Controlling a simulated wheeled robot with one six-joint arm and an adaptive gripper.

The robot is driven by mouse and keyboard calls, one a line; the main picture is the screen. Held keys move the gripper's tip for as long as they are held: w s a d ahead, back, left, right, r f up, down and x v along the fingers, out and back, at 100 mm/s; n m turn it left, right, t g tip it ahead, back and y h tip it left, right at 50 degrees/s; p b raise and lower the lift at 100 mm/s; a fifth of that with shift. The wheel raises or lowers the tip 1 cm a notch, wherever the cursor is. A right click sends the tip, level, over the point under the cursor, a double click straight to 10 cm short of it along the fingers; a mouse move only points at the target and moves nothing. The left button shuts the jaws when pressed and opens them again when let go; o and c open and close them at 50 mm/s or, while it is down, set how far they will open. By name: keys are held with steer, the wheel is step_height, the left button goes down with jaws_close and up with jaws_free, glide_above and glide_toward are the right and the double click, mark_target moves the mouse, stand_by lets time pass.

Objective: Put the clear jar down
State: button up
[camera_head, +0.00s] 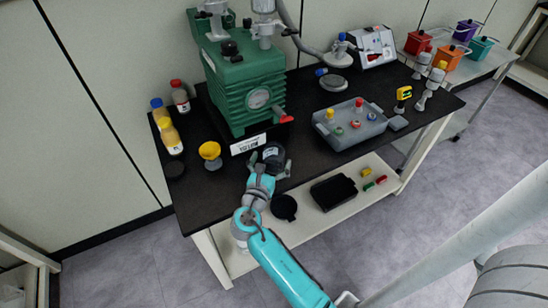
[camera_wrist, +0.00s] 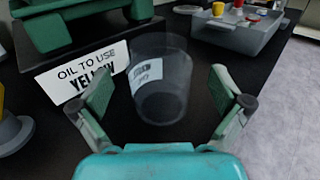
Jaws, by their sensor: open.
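The clear jar (camera_wrist: 160,85) is a see-through cylinder with a white label and a dark base. In the wrist view it stands upright on the black table top, between the spread fingers of my gripper (camera_wrist: 165,103). The fingers are open and apart from its sides. The jar's contact with the table is partly unclear through the glass.
A sign reading "OIL TO USE YELLOW" (camera_wrist: 80,75) stands left of the jar, before the green machine (camera_head: 243,88). A grey tray (camera_head: 350,136) with small coloured items lies to the right. A yellow-topped funnel-like item (camera_head: 210,152) and bottles (camera_head: 171,137) stand left.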

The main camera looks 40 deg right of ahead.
steer(key=shift+x, duration=1.4)
steer(key=shift+c, duration=0.3)
steer(key=c, duration=1.2)
